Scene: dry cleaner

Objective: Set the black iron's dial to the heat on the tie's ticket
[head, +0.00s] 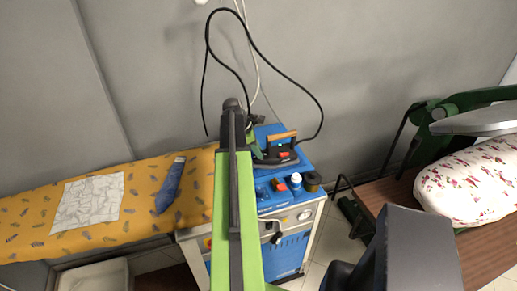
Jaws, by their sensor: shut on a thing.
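The black iron (272,161) stands on the blue top of a pressing unit, with a brown handle (281,136) and a red part under it. My gripper (257,151) is at the iron's left end, shut on what seems to be its dial. My green arm hides part of the gripper, and the dial and its marks cannot be made out. A blue folded piece, probably the tie (169,188), lies on the orange patterned board. A small pale patch at its upper end may be the ticket (180,159); no writing is readable.
A white creased cloth (88,203) lies on the orange board (35,231). Black cable loops above. A green press with a floral pad (470,185) is at right.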

